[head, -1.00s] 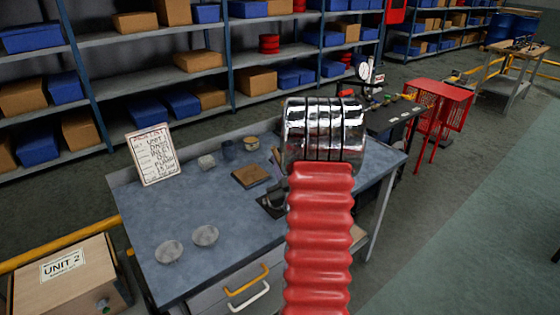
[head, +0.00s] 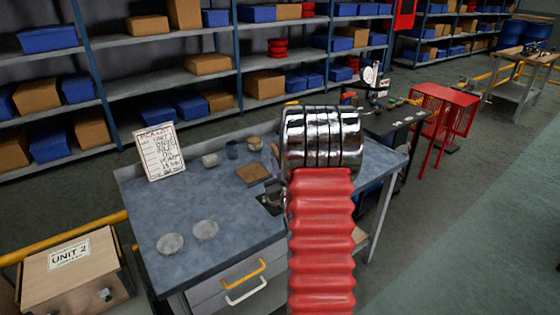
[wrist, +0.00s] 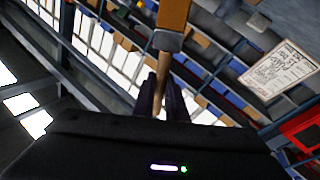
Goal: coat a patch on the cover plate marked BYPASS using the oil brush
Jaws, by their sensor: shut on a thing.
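In the wrist view my gripper (wrist: 161,103) is shut on the oil brush (wrist: 160,88). The jaws are dark and close around its thin wooden handle. A grey ferrule (wrist: 168,41) and an orange-brown part (wrist: 173,14) extend toward the top edge. The brush touches nothing else that I can see. In the head view my gripper is hidden behind my red-sleeved arm. Two round grey discs lie on the front left of the workbench, one left (head: 170,243) and one right (head: 205,230). I see no readable BYPASS marking.
The blue-grey workbench (head: 225,205) holds a leaning written card (head: 160,152), a brown block (head: 253,173) and small cups at the back. A box marked UNIT 2 (head: 70,255) stands left. Shelves with bins line the back. A red stand (head: 445,108) is at right. Floor at right is clear.

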